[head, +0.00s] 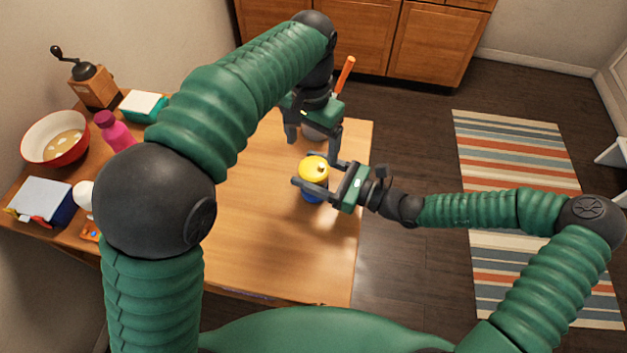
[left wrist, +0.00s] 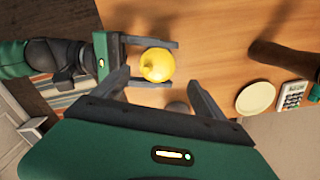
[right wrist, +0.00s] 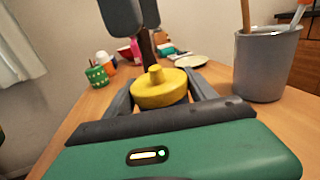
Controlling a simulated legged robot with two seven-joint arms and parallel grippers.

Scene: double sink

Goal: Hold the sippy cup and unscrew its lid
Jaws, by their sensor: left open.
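The sippy cup has a yellow lid with a small spout and a blue body. Its yellow lid (head: 313,168) shows near the table's right side. My right gripper (head: 318,172) is open, with its fingers on either side of the cup. In the right wrist view the lid (right wrist: 160,88) stands upright between the fingers; the lower body is mostly hidden. In the left wrist view the lid (left wrist: 157,65) has a visible gap to one right finger. My left gripper (head: 313,150) is open and empty, pointing down just behind and above the cup.
A pink bottle (head: 115,130), a red-white bowl (head: 33,148), a grinder (head: 93,85) and boxes crowd the table's left end. The front middle of the wooden table (head: 270,250) is clear.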

